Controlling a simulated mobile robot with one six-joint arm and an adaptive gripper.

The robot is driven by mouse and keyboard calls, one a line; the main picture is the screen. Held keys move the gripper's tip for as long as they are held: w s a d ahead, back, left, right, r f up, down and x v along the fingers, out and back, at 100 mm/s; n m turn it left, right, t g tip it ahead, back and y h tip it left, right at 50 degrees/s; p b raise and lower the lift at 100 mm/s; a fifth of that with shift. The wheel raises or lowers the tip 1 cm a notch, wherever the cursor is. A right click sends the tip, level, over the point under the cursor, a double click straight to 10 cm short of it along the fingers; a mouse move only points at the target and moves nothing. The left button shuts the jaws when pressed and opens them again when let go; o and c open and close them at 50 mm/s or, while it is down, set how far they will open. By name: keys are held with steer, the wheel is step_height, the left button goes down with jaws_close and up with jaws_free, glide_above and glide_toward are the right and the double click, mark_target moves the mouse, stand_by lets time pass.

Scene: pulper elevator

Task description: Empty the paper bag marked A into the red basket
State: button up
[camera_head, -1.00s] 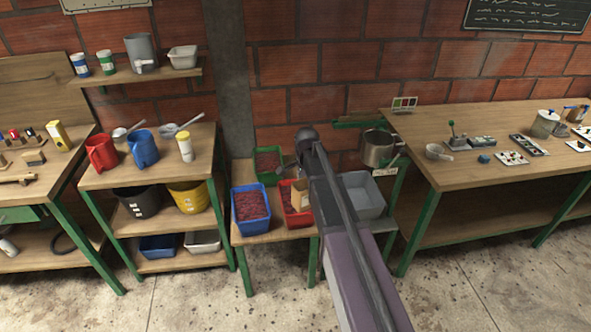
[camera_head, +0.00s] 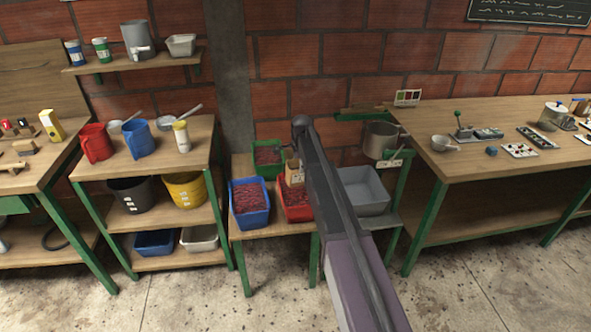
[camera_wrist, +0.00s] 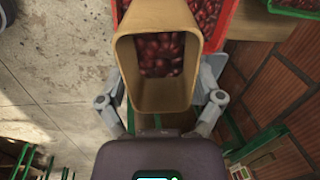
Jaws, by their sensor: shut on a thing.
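The brown paper bag (camera_wrist: 185,92) is in my gripper (camera_wrist: 160,88), with one finger on each side. Its open mouth faces the wrist camera, and dark red coffee cherries show inside. In the head view the bag (camera_head: 294,172) is at the back of the red basket (camera_head: 297,214), partly hidden by my arm. No letter on it can be read. The red basket holds red cherries, and its rim (camera_wrist: 229,20) also shows beyond the bag in the wrist view. My gripper is mostly hidden behind my arm in the head view.
A blue basket (camera_head: 250,220) of cherries stands left of the red one, and a green basket (camera_head: 268,172) with cherries behind. An empty grey bin (camera_head: 366,207) and a metal pot (camera_head: 378,139) are at the right. The brick wall (camera_wrist: 288,82) is close by.

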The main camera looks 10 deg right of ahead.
steer(key=w+f+m+t+b, duration=0.1)
steer(key=w+f+b, duration=0.3)
steer(key=w, duration=0.5)
steer(key=shift+w+f+m, duration=0.25)
steer(key=shift+f+m, duration=0.05)
steer(key=shift+f, duration=0.25)
steer(key=shift+s+f+t+b, duration=0.1)
steer(key=shift+t+b, duration=0.2)
steer(key=f+t+b, duration=0.1)
steer(key=t+b, duration=0.2)
steer(key=b, duration=0.1)
steer(key=s+f+t+y+b, duration=0.1)
steer(key=t+b, duration=0.2)
steer(key=b, duration=0.2)
steer(key=f+t+y+b, duration=0.1)
steer(key=t+b, duration=0.2)
steer(key=b, duration=0.1)
steer(key=shift+s+f, duration=0.15)
steer(key=shift+f, duration=0.05)
steer(key=t+b, duration=0.1)
steer(key=b, duration=0.1)
steer(key=f+t+b, duration=0.1)
steer(key=b, duration=0.2)
steer(key=shift+s+d+f+t+y+b, duration=0.1)
steer(key=shift+s+f+t+y+b, duration=0.05)
steer(key=shift+s+t+y+b, duration=0.2)
